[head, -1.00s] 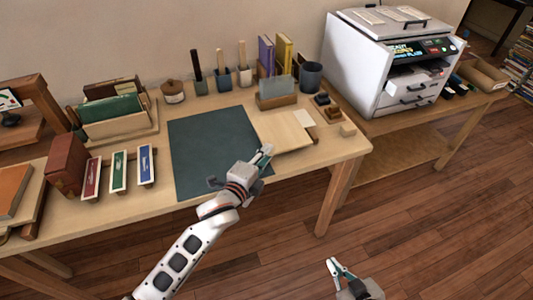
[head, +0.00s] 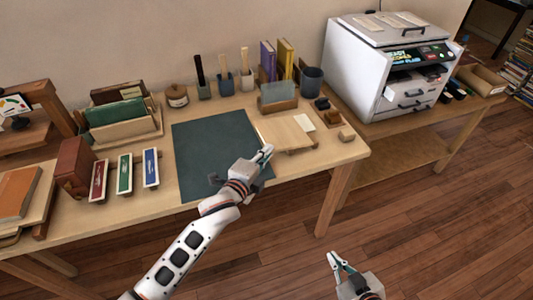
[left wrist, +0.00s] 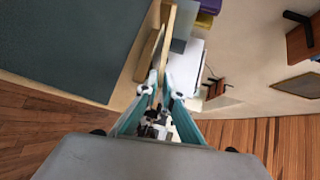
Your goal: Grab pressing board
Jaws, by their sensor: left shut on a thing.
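The pressing board, a pale wooden board (head: 283,132), is at the right part of the table, just right of the dark green mat (head: 205,140). My left gripper (head: 267,153) is shut on the board's near left edge. In the left wrist view the board (left wrist: 168,22) shows nearly edge-on, running up from between the fingertips (left wrist: 159,88). Whether its underside touches the table is hard to tell. My right gripper (head: 339,261) is empty over the floor in front of the table, its fingers apart.
A small white card (head: 304,122) lies behind the board, with small wooden blocks (head: 347,135) to its right. A wooden holder (head: 277,107) stands behind it. Red, green and blue boxes (head: 125,175) stand left of the mat. A white printer (head: 385,70) stands on the right table.

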